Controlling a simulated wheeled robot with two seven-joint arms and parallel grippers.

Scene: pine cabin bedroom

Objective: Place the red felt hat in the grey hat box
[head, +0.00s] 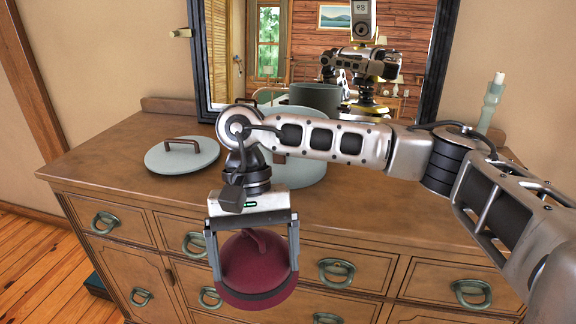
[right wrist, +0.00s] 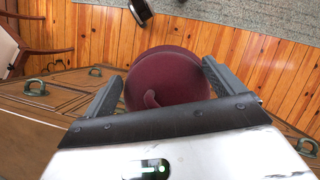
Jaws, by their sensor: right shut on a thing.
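The red felt hat (head: 256,266) is held by my right gripper (head: 254,270) in front of the dresser's drawers. In the right wrist view the hat (right wrist: 166,80) fills the space between the fingers of the right gripper (right wrist: 166,92). The grey hat box (head: 304,172) stands on the dresser behind my right arm, which hides much of it. Its far rim shows above the arm. The round grey lid (head: 182,155) with a brown handle lies on the dresser to the left. My left gripper is not in view.
The wooden dresser (head: 100,165) carries the box and lid. A dark-framed mirror (head: 300,50) stands at its back and reflects the box and me. A candle in a green holder (head: 491,103) stands at the back right. The dresser's front left top is clear.

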